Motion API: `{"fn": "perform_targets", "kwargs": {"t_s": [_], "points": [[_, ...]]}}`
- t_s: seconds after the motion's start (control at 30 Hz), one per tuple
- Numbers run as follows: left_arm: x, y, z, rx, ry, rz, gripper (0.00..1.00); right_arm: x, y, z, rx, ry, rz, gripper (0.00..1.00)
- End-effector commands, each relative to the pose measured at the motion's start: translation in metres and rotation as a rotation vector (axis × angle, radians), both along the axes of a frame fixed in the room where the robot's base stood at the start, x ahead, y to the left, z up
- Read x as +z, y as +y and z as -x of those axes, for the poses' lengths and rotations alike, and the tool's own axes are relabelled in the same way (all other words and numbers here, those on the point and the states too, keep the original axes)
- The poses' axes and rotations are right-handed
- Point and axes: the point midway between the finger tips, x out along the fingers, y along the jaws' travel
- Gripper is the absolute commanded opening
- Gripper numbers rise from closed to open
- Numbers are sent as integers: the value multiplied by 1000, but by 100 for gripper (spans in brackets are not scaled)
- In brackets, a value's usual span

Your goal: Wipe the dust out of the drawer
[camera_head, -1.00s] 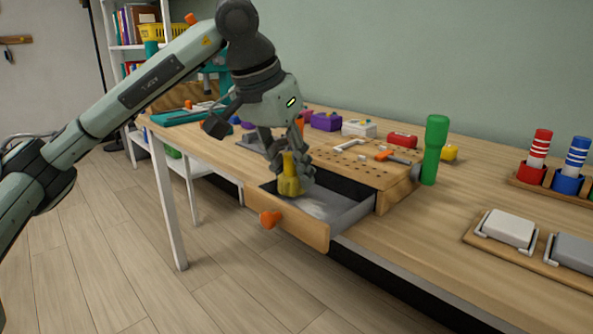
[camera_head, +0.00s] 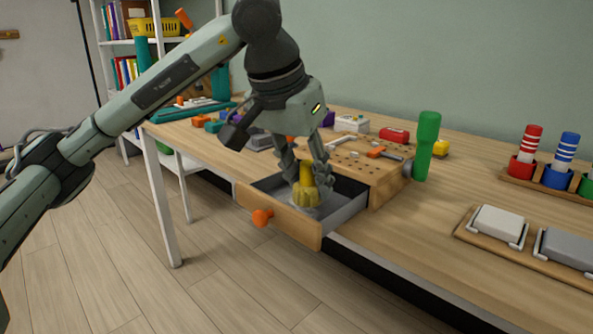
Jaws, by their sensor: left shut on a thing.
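A wooden drawer (camera_head: 282,222) with an orange knob (camera_head: 262,217) stands pulled out from under a pegboard-topped box on the workbench. My left gripper (camera_head: 306,172) points down over the drawer and is shut on a yellow brush-like tool (camera_head: 306,190). The tool is upright, with its lower end inside the drawer, low near the grey floor. A pale dusty patch shows on the drawer floor around the tool; the gripper and tool hide part of it. I cannot tell whether the tool touches the floor. My right gripper is not in view.
A green cylinder (camera_head: 426,146) stands right of the drawer box. A red box (camera_head: 395,135) and small tools lie on and behind the pegboard top (camera_head: 362,166). Right are a white block (camera_head: 498,224) on a wooden tray and red and blue striped cylinders. Open floor lies in front.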

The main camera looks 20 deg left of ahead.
Motion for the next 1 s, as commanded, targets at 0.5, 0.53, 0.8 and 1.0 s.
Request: {"fn": "perform_targets", "kwargs": {"t_s": [0.5, 0.53, 0.8, 1.0], "points": [[-2, -30, 11, -3, -2, 0, 10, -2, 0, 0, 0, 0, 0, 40], [-2, -32, 12, -3, -1, 0, 10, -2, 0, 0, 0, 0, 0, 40], [-4, -39, 15, -11, 3, 5, 10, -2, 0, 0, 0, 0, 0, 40], [1, -40, 15, -15, 3, 4, 10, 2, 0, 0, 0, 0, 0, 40]]}}
